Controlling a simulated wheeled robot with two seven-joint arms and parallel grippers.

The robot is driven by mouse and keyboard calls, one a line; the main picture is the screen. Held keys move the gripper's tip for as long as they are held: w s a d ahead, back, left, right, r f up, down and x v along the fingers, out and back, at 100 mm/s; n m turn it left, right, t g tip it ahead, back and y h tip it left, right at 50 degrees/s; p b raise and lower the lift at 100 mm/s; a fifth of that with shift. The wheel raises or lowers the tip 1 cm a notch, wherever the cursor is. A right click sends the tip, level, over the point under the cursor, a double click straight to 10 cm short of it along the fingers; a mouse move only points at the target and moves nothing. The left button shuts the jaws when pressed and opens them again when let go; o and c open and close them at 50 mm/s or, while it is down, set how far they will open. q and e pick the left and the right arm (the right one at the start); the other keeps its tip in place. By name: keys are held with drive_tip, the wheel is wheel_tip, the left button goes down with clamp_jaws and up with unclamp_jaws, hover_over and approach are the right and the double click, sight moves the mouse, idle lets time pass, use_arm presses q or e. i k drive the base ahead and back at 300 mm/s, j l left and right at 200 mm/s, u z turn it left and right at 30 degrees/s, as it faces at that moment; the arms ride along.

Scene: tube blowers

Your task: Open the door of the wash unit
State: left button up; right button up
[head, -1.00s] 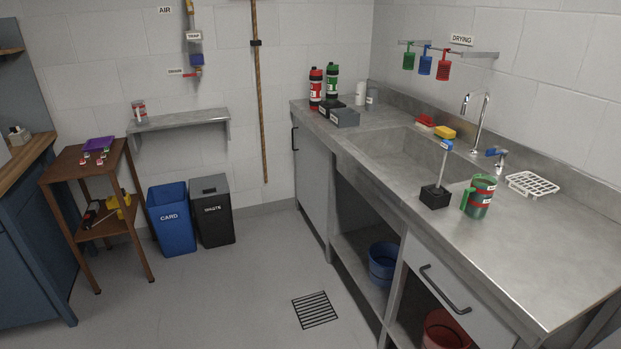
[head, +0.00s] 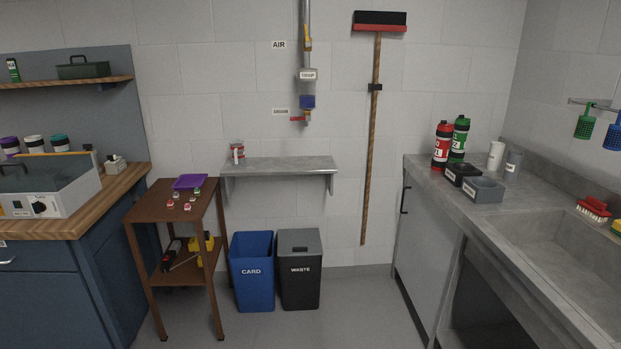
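The wash unit is the grey steel sink counter (head: 442,188) at the right. Its door (head: 420,255) is the flat light grey panel at the far end of the unit's front. The door looks closed, flush with the front. A black vertical bar handle (head: 404,198) sits near the door's upper left edge, on the far side. Neither of my grippers is in view.
A blue card bin (head: 252,285) and a black waste bin (head: 300,285) stand by the back wall, left of the door. A brown side table (head: 150,212) and blue bench (head: 60,290) stand further left. The grey floor before the door is clear.

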sight(427, 241)
drive_tip(key=i+u, duration=0.2)
drive_tip(key=i, duration=1.95)
drive_tip(key=j, duration=0.1)
